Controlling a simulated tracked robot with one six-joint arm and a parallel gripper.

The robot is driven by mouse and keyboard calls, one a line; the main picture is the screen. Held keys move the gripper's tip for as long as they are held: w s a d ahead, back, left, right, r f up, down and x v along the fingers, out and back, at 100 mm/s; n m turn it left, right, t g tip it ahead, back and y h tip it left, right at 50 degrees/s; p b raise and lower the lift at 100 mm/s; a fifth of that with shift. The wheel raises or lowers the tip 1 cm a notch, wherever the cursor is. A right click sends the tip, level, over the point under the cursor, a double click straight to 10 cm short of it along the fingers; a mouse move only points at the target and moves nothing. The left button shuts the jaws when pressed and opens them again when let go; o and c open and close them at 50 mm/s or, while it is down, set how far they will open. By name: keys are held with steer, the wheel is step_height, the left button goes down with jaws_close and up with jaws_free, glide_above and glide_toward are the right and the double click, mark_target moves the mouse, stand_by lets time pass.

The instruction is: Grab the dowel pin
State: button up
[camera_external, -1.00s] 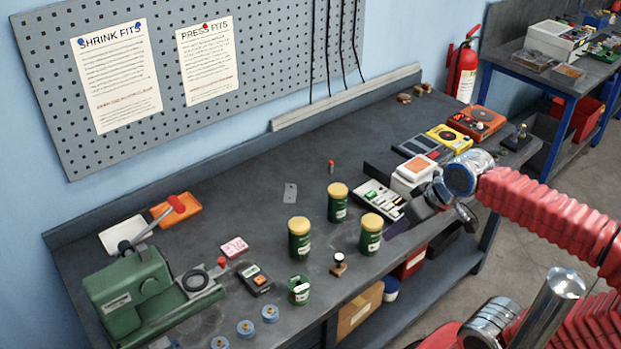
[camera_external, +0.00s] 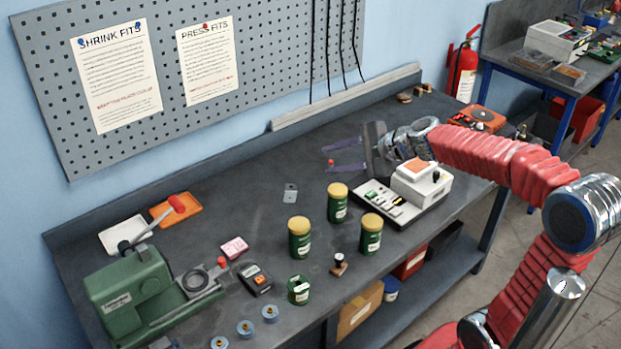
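The small upright pin with a red top (camera_external: 331,163), which looks like the dowel pin, stands on the dark bench near the back middle. My gripper (camera_external: 325,160) reaches in low from the right, with its two purple fingers pointing left. The fingers are spread open, one on the far side of the pin and one on the near side. The pin appears between them near the tips, with gaps visible on both sides. I cannot tell the exact height of the fingers over the bench.
Green jars with yellow lids (camera_external: 337,203) stand in front of the pin. A small metal plate (camera_external: 290,193) lies to its left. A white device with an orange top (camera_external: 421,180) sits below my wrist. A green press (camera_external: 130,288) stands at front left.

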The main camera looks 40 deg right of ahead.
steer(key=w+d+f+m+t+h, duration=0.1)
steer(key=w+d+f+m+h, duration=0.1)
steer(key=w+d+m, duration=0.35)
steer(key=w+d+f+m+t+h, duration=0.1)
steer(key=w+d+f+m+h, duration=0.15)
steer(key=d+m, duration=0.45)
steer(key=w+d+f+m+h, duration=0.1)
steer(key=w+d+f+m, duration=0.15)
steer(key=d+m, duration=0.4)
steer(key=shift+n, duration=0.9)
steer(key=f, duration=0.5)
steer(key=d+f, duration=0.1)
steer(key=f, duration=0.9)
steer(key=shift+d+f, duration=0.1)
steer(key=shift+d, duration=0.2)
steer(key=x, duration=0.8)
steer(key=shift+w, duration=0.45)
